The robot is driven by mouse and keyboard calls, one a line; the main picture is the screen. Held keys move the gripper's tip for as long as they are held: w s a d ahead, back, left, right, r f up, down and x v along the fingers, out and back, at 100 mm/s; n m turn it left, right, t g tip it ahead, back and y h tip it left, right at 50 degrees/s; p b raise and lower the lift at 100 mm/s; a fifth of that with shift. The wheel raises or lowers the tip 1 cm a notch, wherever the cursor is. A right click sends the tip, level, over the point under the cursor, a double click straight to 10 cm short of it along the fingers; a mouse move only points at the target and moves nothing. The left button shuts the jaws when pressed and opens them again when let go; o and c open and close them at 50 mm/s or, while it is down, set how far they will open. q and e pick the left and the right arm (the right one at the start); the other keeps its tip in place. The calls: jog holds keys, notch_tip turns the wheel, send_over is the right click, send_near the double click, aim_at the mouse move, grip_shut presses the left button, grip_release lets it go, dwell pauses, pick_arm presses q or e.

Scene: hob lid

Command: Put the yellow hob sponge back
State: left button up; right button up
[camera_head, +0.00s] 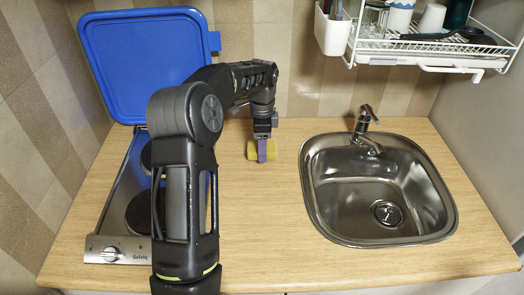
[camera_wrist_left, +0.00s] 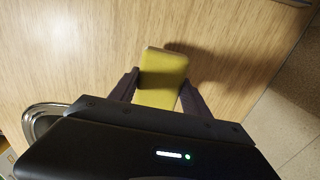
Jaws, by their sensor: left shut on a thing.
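The yellow sponge (camera_head: 271,150) is at the back of the wooden counter, between the hob and the sink in the head view. My left gripper (camera_head: 262,151) reaches down to it and is shut on it, with one purple finger in front of the sponge. In the left wrist view the yellow sponge (camera_wrist_left: 161,78) sits between the two fingers of the left gripper (camera_wrist_left: 158,92). Whether the sponge touches the counter is hard to tell. My right gripper is in neither view.
The blue hob lid (camera_head: 145,55) stands open against the wall above the hob (camera_head: 118,249), which my left arm partly hides. A steel sink (camera_head: 312,205) with a tap (camera_head: 366,125) is on the right. A white dish rack (camera_head: 425,50) hangs above it. The counter between hob and sink is clear.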

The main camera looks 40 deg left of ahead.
pick_arm(q)
jog(key=shift+f, duration=1.1)
jog(key=shift+f, duration=0.1)
jog(key=o, duration=1.5)
jog(key=shift+c, duration=0.2)
notch_tip(320, 180, up, 12)
jog(key=shift+r, duration=0.1)
